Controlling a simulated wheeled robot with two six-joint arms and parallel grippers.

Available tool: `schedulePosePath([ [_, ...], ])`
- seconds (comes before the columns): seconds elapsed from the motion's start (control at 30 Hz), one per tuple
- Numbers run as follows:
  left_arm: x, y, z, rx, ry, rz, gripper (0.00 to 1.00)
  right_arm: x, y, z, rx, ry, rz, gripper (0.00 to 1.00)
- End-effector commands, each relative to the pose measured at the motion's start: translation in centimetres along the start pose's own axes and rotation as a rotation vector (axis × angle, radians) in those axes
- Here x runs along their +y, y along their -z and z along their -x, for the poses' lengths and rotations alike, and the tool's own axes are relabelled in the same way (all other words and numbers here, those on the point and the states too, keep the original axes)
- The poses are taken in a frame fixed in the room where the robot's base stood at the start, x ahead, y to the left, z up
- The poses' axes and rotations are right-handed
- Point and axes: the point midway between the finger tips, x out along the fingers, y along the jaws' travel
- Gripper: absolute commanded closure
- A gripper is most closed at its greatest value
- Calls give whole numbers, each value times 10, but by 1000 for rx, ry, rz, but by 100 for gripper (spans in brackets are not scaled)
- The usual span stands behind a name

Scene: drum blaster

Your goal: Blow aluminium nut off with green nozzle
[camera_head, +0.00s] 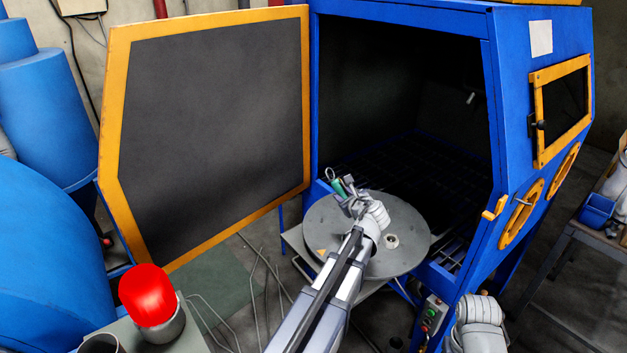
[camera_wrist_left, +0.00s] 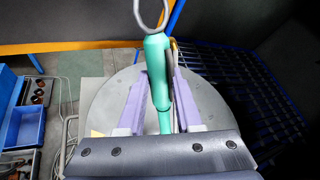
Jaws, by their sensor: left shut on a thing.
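My left gripper (camera_head: 353,202) is above the round grey turntable (camera_head: 325,228). It is shut on the green nozzle (camera_head: 338,187), whose tip end points up and left in the head view. In the left wrist view the green nozzle (camera_wrist_left: 157,72) stands between the two purple finger pads of the left gripper (camera_wrist_left: 159,90), with a grey ring at its top. A small pale ring-shaped piece, apparently the aluminium nut (camera_head: 391,241), lies on the turntable to the right of the gripper. I cannot make out the nut in the wrist view. My right gripper is outside the frames.
The blue blast cabinet (camera_head: 403,22) stands open behind the turntable, with a dark grid floor inside. Its yellow-framed door (camera_head: 210,110) is swung out left. A red lamp (camera_head: 150,295) is at lower left. A bench with a blue bin (camera_head: 598,208) is at right.

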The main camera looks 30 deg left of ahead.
Motion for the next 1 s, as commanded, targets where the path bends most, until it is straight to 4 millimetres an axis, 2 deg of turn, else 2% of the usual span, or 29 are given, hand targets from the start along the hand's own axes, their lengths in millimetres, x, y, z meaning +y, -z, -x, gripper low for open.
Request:
schedulePosePath([
  [0.03, 13, -22, -7, 29, -56, 85, 100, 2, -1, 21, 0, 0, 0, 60],
  [0.1, 33, -33, -15, 68, -117, 195, 100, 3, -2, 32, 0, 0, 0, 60],
  [0.2, 54, -44, -22, 104, -177, 318, 100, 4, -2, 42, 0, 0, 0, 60],
  [0.33, 67, -49, -26, 126, -215, 400, 100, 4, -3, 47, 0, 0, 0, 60],
  [0.67, 69, -44, -28, 131, -222, 418, 100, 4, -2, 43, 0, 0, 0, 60],
  [1.0, 56, -14, -26, 131, -220, 416, 100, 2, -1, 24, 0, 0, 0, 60],
])
